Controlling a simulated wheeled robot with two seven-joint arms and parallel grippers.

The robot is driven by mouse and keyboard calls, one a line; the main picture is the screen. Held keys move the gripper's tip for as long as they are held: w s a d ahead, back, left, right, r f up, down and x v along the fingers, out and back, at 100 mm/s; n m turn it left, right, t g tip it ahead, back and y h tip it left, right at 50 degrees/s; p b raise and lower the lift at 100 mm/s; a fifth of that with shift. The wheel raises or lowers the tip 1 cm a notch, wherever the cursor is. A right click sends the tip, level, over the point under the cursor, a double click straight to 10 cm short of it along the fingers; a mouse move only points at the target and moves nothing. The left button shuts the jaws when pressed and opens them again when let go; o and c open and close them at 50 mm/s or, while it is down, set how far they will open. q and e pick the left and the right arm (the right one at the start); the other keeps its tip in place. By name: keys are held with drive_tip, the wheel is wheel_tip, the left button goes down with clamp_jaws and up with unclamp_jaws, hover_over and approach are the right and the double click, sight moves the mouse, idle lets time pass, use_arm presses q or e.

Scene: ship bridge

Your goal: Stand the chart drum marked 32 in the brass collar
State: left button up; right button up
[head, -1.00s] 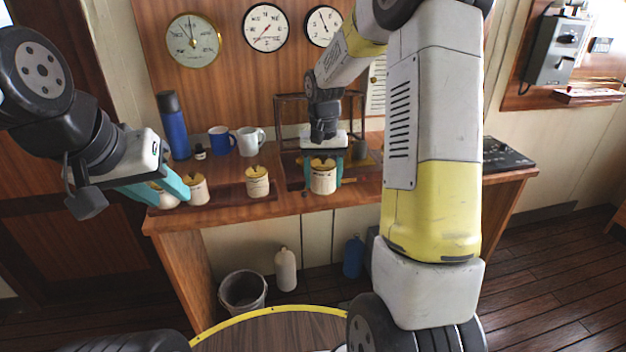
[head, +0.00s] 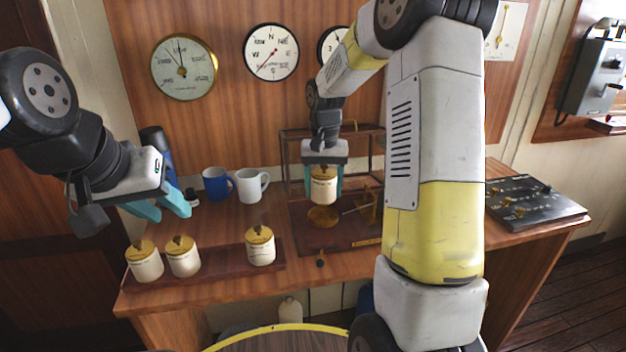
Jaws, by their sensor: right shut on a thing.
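A cream chart drum with a brass top (head: 323,188) is held upright between the teal fingers of my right gripper (head: 324,182). I cannot read its marking. The brass collar (head: 323,217) is on a dark wooden base (head: 300,232), just below the held drum; I cannot tell whether they touch. Three similar drums stand on a wooden rack: at the left end (head: 145,264), beside it (head: 183,258), and toward the right (head: 260,248). Their numbers are too small to read. My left gripper (head: 162,207) is open and empty, above and behind the left drums.
A blue mug (head: 216,184), a white mug (head: 249,187) and a blue flask (head: 158,150) stand at the back left. A dark frame (head: 290,160) rises behind the collar, with a thin brass arm (head: 358,208) to its right. A control panel (head: 535,200) lies at the right.

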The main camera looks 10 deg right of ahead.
sight(324, 170)
drive_tip(key=shift+f, duration=2.45)
drive_tip(key=shift+f, duration=0.5)
drive_tip(key=o, duration=1.3)
drive_tip(key=shift+r, duration=5.5)
drive_tip(key=s+r+n+t, duration=0.1)
drive_tip(key=s+r+t, duration=0.1)
drive_tip(key=s, duration=0.6)
drive_tip(key=s+a+r+n+t+y, duration=0.1)
drive_tip(key=s+r, duration=0.3)
drive_tip(key=s, duration=0.4)
drive_tip(key=s+a+r+n+t+y, duration=0.1)
drive_tip(key=s+r+t, duration=0.2)
drive_tip(key=s, duration=0.5)
drive_tip(key=shift+s+a+r, duration=0.1)
drive_tip(key=shift+s+r, duration=0.1)
drive_tip(key=shift+r, duration=0.05)
